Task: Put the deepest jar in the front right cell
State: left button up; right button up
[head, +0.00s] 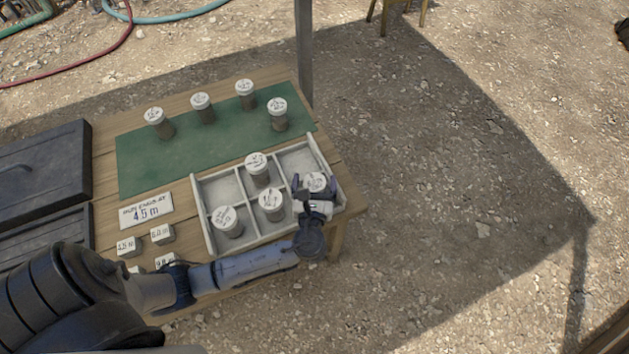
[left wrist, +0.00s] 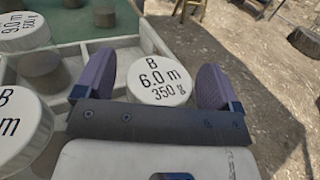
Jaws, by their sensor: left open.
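The pale divided tray (head: 207,236) sits on the table, with several cells. My left gripper (head: 315,187) is open, its fingers on either side of a white-lidded jar (head: 314,180) in the front right cell. In the left wrist view that jar's lid (left wrist: 160,80) reads "B 6.0 m 350 g". Other jars stand in the front left cell (head: 227,221), front middle cell (head: 271,203) and back middle cell (head: 257,167). The back left and back right cells look empty. More jars stand on the green mat (head: 190,160): one (head: 155,119), others (head: 202,105), (head: 245,93), and (head: 278,112).
A card (head: 146,210) reading "4.5 m" and small labelled blocks (head: 129,247) lie left of the tray. Dark lidded boxes (head: 45,170) are at the table's left. A grey post (head: 304,50) rises behind the table. The gravel at right is open.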

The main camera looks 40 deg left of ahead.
pick_arm(q)
jog(key=shift+r, duration=0.15)
jog(key=shift+s+d, duration=0.2)
jog(key=shift+s, duration=0.05)
jog(key=p+v, duration=0.1)
jog(key=v, duration=1)
jog(key=shift+d+p, duration=0.15)
jog(key=shift+p, duration=0.25)
jog(key=shift+s, duration=0.1)
